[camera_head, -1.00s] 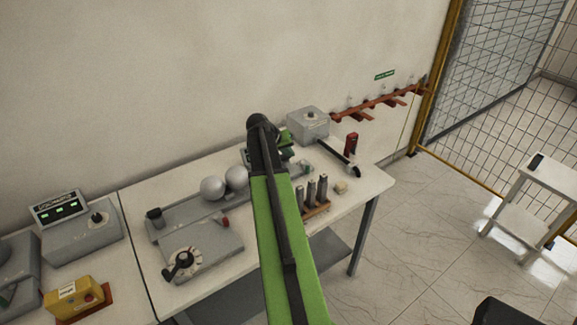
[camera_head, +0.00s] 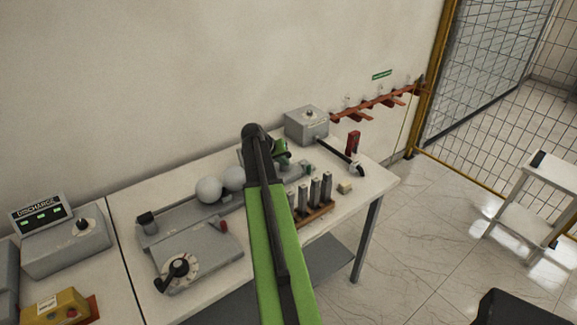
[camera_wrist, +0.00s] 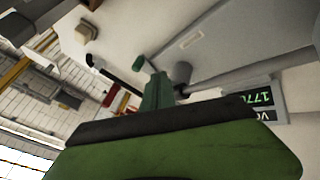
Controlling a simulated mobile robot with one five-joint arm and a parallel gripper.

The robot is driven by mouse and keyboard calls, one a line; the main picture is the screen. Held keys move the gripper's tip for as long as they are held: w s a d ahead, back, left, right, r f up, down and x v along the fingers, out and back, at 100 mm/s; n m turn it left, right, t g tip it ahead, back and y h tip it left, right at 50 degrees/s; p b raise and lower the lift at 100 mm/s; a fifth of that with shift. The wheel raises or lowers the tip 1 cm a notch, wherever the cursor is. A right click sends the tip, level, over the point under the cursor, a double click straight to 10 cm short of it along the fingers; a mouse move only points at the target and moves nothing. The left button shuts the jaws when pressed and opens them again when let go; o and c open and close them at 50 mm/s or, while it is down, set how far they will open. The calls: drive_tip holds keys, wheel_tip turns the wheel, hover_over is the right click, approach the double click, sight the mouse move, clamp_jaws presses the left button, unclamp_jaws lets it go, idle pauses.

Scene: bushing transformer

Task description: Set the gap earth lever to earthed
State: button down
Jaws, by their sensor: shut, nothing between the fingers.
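A sphere gap with two grey balls (camera_head: 221,186) stands on the bench, left of my arm. A short lever with a red knob (camera_head: 221,225) is on its grey base. A longer black lever (camera_head: 340,155) sticks out from a grey box (camera_head: 307,124) at the back right. I cannot tell for sure which is the gap earth lever. In the head view my gripper (camera_head: 281,153) is mostly hidden behind my green arm. In the wrist view my gripper (camera_wrist: 157,90) is shut and empty, with a black rod (camera_wrist: 113,73) beyond it at left.
A dial panel (camera_head: 178,268) stands at the bench front and a control box with a green display (camera_head: 40,216) at left. A rack of grey cylinders (camera_head: 314,195) and a red upright object (camera_head: 353,143) are right of my arm. A mesh fence (camera_head: 487,75) stands at right.

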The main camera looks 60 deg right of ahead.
drive_tip(key=b, duration=0.6)
approach(296, 173)
drive_tip(key=x, duration=0.5)
drive_tip(key=shift+w+d+f, duration=0.1)
drive_tip(key=shift+d+f, duration=0.05)
drive_tip(key=shift+d, duration=0.05)
drive_tip(key=shift+s+d+r+p, duration=0.3)
drive_tip(key=shift+s+d, duration=0.15)
drive_tip(key=shift+s, duration=0.1)
drive_tip(key=shift+s+d+r+p, duration=0.15)
drive_tip(key=shift+s+d+p, duration=0.1)
drive_tip(key=shift+s+d, duration=0.6)
drive_tip(key=shift+s, duration=0.15)
